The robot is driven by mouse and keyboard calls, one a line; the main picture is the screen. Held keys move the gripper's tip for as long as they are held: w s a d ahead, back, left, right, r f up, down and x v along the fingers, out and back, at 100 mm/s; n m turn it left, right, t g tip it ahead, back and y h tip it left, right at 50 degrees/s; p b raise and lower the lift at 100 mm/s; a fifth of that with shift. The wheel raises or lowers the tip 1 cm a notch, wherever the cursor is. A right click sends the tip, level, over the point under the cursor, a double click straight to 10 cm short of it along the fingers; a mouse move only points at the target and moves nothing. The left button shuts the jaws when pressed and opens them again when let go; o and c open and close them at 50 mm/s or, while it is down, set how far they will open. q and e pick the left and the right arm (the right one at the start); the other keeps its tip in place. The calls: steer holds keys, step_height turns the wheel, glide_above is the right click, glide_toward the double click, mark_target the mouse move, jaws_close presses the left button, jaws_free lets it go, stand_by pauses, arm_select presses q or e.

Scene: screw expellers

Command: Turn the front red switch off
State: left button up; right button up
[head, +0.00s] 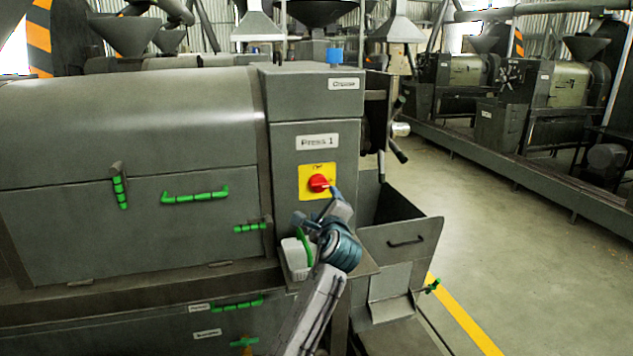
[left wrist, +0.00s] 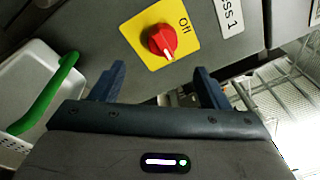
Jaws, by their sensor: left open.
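The front red switch (head: 318,183) is a round red knob on a yellow plate (head: 305,194), below the "Press 1" label on the grey press. In the left wrist view the red knob (left wrist: 162,40) shows a white mark that points away from the "Off" lettering (left wrist: 185,25). In the head view the mark points to the right, with lettering above the knob. My left gripper (head: 333,194) is just below and right of the knob. In the left wrist view its two fingers (left wrist: 159,68) are spread and empty, with the knob beyond them, apart from them. My right gripper is not in view.
A pale container with a green handle (left wrist: 45,95) is beside my left gripper, at left in the wrist view. A grey open bin (head: 402,240) stands right of the switch panel. Green handles (head: 195,197) sit on the press doors. Floor at right is clear.

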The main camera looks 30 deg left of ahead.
mark_target(319, 187)
arm_select(q)
steer(key=p+x, duration=0.3)
steer(key=x, duration=0.6)
steer(key=shift+w+a+r, duration=0.2)
steer(key=shift+a, duration=0.05)
steer(key=shift+w+a, duration=0.15)
steer(key=shift+w, duration=0.1)
steer(key=shift+a, duration=0.1)
steer(key=shift+w, duration=0.1)
steer(key=c, duration=0.9)
steer(key=shift+c, duration=0.5)
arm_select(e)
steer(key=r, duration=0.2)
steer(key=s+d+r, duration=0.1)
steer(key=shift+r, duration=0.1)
